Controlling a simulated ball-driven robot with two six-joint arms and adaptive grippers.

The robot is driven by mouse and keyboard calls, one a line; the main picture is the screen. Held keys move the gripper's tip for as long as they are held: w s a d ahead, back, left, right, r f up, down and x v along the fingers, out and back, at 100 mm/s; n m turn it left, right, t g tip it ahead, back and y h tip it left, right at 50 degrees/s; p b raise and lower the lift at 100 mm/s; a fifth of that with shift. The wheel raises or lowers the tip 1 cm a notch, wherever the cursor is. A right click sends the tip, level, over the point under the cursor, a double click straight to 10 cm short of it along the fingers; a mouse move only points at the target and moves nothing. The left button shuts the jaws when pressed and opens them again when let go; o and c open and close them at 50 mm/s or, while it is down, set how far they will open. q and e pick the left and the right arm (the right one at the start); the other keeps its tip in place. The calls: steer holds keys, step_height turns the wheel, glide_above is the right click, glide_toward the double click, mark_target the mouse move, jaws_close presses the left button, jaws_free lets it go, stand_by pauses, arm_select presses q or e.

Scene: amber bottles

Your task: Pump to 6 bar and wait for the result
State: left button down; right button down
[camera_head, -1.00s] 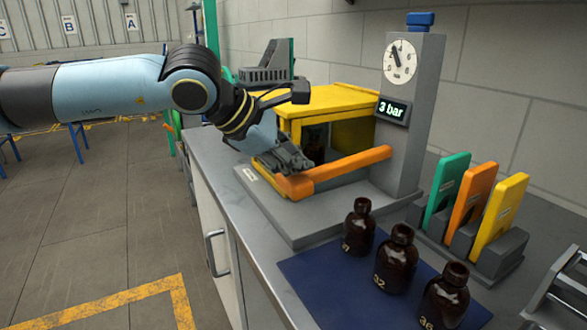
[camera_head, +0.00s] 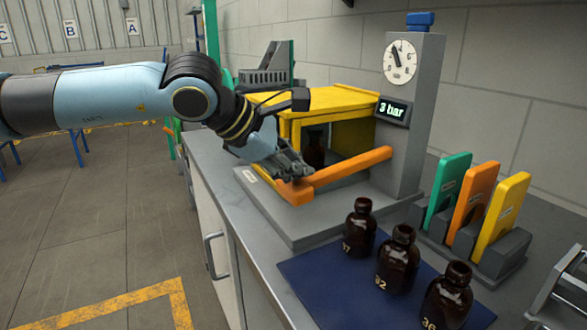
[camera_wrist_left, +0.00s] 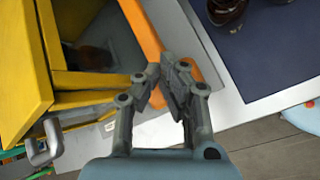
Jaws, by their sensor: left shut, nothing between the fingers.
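The grey test stand (camera_head: 412,130) carries a round dial gauge (camera_head: 400,62) and a display (camera_head: 393,110) reading "3 bar". An orange lever (camera_head: 345,167) reaches from the stand toward the left. My left gripper (camera_head: 304,172) is shut and empty at the lever's free end; it looks to be touching or just above it. In the left wrist view the fingertips (camera_wrist_left: 166,72) are close beside the orange lever (camera_wrist_left: 143,35). A yellow chamber (camera_head: 335,100) stands behind the lever, with a dark bottle (camera_head: 314,150) partly visible inside. My right gripper is not in view.
Amber bottles marked 37 (camera_head: 360,228), 32 (camera_head: 398,262) and 36 (camera_head: 447,299) stand on a blue mat (camera_head: 312,285). Green (camera_head: 447,190), orange (camera_head: 471,195) and yellow (camera_head: 500,215) upright plates stand in grey holders at right. Clear floor lies left of the bench.

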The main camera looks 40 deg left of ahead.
arm_select(q)
steer(key=shift+f+b, duration=0.9)
steer(key=shift+f, duration=0.25)
stand_by(0.7)
steer(key=shift+r, duration=0.1)
stand_by(0.5)
steer(key=shift+r+p, duration=2.85)
steer(key=shift+r, duration=0.25)
step_height(320, 180, up, 5)
steer(key=p, duration=0.4)
